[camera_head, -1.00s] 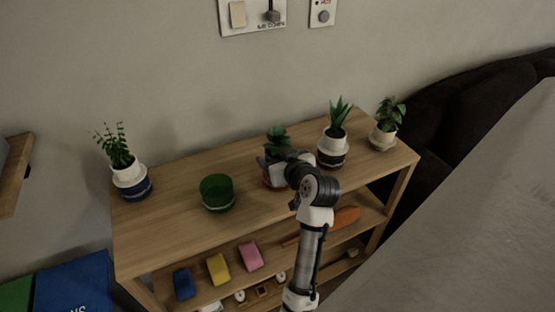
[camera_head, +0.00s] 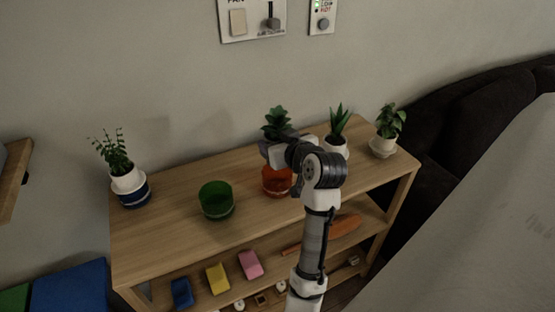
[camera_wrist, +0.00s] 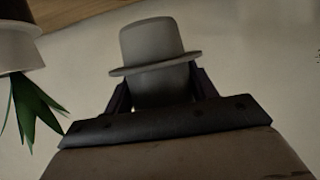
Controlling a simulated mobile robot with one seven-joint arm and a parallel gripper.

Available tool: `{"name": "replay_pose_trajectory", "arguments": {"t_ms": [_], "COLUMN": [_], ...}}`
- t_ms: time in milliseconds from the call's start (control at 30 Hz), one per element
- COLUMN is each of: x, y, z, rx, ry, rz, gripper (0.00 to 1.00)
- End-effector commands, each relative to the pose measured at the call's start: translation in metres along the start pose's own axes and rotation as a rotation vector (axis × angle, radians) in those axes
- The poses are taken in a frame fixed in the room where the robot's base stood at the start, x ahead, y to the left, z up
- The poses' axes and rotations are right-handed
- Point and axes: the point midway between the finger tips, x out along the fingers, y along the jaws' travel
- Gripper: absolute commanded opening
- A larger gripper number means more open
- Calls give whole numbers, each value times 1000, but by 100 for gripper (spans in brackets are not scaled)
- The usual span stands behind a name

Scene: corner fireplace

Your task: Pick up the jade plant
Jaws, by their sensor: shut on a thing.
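The jade plant (camera_head: 276,121), with dark green leaves, is held up above the shelf top. Its white pot is mostly hidden behind my gripper (camera_head: 273,152) in the head view. In the wrist view, the pale pot with its wide rim (camera_wrist: 152,42) sits between the two fingers of my gripper (camera_wrist: 161,88), which is shut on it. The leaves do not show there. An orange-red outer pot (camera_head: 277,182) stands on the shelf top below the held plant. My arm hides part of it.
The wooden shelf (camera_head: 165,235) also bears a green empty pot (camera_head: 217,201), a leafy plant (camera_head: 112,147) at left, a spiky plant (camera_head: 338,122) close right of my gripper, and another plant (camera_head: 390,122) at far right. The wall is behind. Free air lies above the shelf.

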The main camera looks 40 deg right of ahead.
Motion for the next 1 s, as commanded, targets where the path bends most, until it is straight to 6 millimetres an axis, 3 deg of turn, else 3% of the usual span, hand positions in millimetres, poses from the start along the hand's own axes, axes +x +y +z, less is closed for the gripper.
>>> {"name": "replay_pose_trajectory", "arguments": {"t_ms": [100,400,633,1000], "x": [-12,-35,-42,-44], "y": [0,0,0,0], "z": [-36,-95,-115,-118], "rx": [-8,-3,-1,0], "ry": [8,5,3,1], "rz": [2,0,0,0], "gripper": [44,44,44,44]}}
